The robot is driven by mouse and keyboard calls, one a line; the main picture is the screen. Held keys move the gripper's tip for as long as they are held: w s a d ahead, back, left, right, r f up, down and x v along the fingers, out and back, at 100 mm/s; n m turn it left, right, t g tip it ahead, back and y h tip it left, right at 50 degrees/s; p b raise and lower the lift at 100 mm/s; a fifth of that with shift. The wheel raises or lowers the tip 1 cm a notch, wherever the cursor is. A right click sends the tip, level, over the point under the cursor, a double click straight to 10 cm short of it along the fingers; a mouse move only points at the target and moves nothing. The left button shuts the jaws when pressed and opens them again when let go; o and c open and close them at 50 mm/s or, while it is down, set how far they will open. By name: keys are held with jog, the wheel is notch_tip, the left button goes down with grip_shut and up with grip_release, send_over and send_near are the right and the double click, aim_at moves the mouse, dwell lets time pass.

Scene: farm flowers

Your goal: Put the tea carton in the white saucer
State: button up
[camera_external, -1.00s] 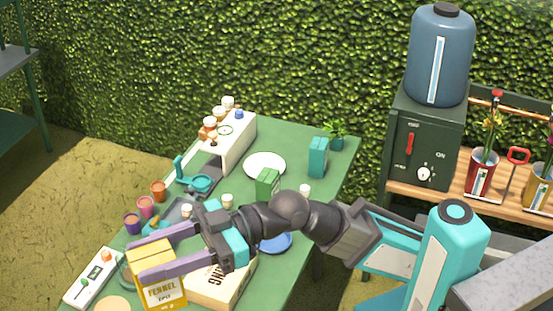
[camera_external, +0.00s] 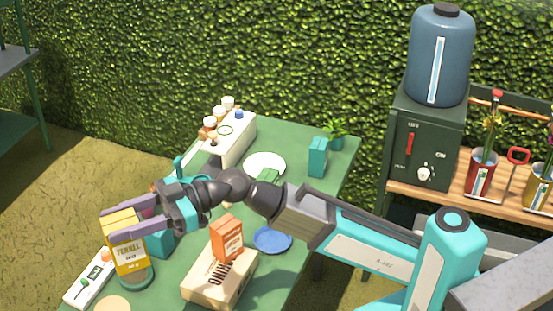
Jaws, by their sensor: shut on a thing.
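My gripper (camera_external: 113,226) is shut on a yellow carton (camera_external: 127,256) labelled FENNEL, at the near left of the table. The smaller print is too blurred to read, so I cannot tell whether it is the tea carton. It is held upright, above or in front of a round teal dish (camera_external: 137,281). The white saucer (camera_external: 265,162) lies towards the back of the table, beyond my arm, and looks empty.
The orange carton is on or against a cream box (camera_external: 213,284). A blue plate (camera_external: 272,239) lies right of it. A white panel (camera_external: 90,279) lies front left.

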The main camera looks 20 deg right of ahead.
jog(key=w+d+f+m+t+b, duration=0.15)
jog(key=w+d+f, duration=0.35)
jog(key=w, duration=0.8)
jog(key=w+d+f+m+t+b, duration=0.1)
jog(key=w+d+f+m+t, duration=0.15)
jog(key=w+d, duration=0.7)
jog(key=w+d+f+m+t+b, duration=0.1)
jog(key=w+d+f+t, duration=0.3)
jog(key=w, duration=1.2)
jog(key=w+d+f+m+t+h, duration=0.1)
jog(key=w+d+f+t, duration=0.1)
jog(key=w+d+f, duration=0.2)
jog(key=w+d+f+m+t+h+b, duration=0.1)
jog(key=w+d+f, duration=0.4)
jog(key=w+d, duration=0.5)
jog(key=w+d+f+m+t+h+b, duration=0.1)
jog(key=w+d+f+m+t+h, duration=0.2)
jog(key=w+d, duration=0.5)
jog(key=d+f, duration=0.1)
jog(key=d, duration=0.9)
jog(key=shift+f, duration=0.15)
jog(key=shift+f, duration=0.1)
notch_tip(320, 180, down, 6)
jog(key=shift+f, duration=0.1)
notch_tip(320, 180, down, 4)
jog(key=shift+r, duration=0.2)
